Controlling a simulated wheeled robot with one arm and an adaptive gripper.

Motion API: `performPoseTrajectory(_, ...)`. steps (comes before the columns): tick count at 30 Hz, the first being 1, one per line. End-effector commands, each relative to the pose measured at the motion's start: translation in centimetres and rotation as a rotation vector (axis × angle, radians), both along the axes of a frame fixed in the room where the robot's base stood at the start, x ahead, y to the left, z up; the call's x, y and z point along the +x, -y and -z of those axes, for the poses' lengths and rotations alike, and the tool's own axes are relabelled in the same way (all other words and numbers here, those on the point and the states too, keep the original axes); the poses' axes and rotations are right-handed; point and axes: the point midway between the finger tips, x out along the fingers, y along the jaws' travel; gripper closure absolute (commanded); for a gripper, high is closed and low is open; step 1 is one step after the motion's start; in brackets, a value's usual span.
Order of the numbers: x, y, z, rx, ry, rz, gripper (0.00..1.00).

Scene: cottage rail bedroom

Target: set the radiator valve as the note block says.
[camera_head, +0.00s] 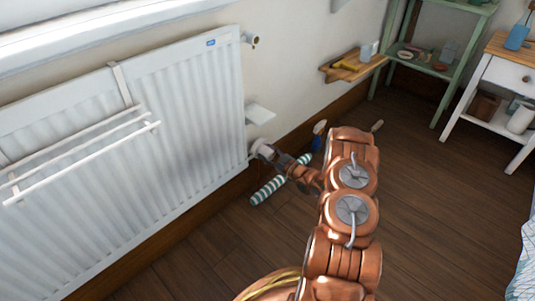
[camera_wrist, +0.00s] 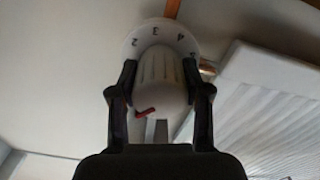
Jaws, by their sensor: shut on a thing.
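The radiator valve is a pale ribbed knob (camera_wrist: 160,72) in front of a white dial ring (camera_wrist: 158,29) with dark numerals; 2, 3 and 4 are readable, and one at the right is partly hidden. A red mark (camera_wrist: 146,113) shows low on the knob, left of its middle. My gripper (camera_wrist: 159,84) is shut on the knob, one black finger at each side. In the head view, my gripper (camera_head: 268,152) reaches the valve (camera_head: 258,145) at the radiator's lower right corner. I cannot identify the note block or read any note.
The white radiator (camera_head: 190,100) fills the left, with a rail rack (camera_head: 90,145) on its front. A small white ledge (camera_head: 261,113) sits above the valve. A striped roll (camera_head: 280,180) lies beneath my arm. A wooden wall shelf (camera_head: 340,75) and green rack (camera_head: 445,70) stand behind.

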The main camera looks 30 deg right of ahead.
Motion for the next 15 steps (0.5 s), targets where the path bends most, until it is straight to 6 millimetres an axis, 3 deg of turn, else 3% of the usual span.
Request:
performPoseTrajectory(8, -0.01, -0.08, -0.37, 0.095, -0.024, -0.002, 0.87)
performPoseTrajectory(15, -0.02, -0.1, -0.43, 0.282, -0.067, -0.002, 0.87)
